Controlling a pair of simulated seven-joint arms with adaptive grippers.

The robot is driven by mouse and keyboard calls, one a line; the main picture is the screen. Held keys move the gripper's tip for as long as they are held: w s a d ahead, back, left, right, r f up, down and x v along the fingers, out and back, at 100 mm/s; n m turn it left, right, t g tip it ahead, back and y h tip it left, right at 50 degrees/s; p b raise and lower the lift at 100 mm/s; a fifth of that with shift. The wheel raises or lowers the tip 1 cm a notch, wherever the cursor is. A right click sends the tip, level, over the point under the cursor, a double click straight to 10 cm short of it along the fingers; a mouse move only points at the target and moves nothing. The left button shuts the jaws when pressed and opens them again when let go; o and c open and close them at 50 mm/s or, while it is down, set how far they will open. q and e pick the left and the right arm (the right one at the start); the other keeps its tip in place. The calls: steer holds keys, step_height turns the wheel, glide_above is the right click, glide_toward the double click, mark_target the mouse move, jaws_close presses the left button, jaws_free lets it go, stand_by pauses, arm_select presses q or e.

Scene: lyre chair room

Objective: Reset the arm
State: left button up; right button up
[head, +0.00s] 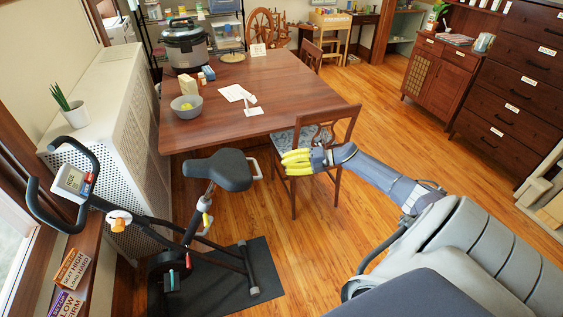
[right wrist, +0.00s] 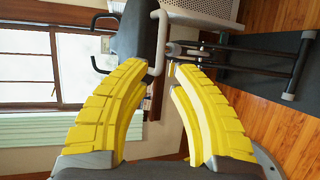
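My right arm (head: 385,176) comes in from the lower right in the head view and reaches left over the floor. Its yellow-fingered right gripper (head: 296,162) is in front of the wooden chair, overlapping it in the picture; I cannot tell whether they touch. In the right wrist view the two yellow fingers of the right gripper (right wrist: 157,68) are apart, with nothing held between them. My left arm and gripper do not show in either view.
A chair (head: 328,128) stands at the wooden table (head: 270,85). An exercise bike (head: 232,170) stands on a dark mat at the lower left, its seat left of my gripper. Drawers (head: 520,80) line the right. Open floor (head: 400,130) lies between table and drawers.

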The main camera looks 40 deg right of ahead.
stand_by(0.5)
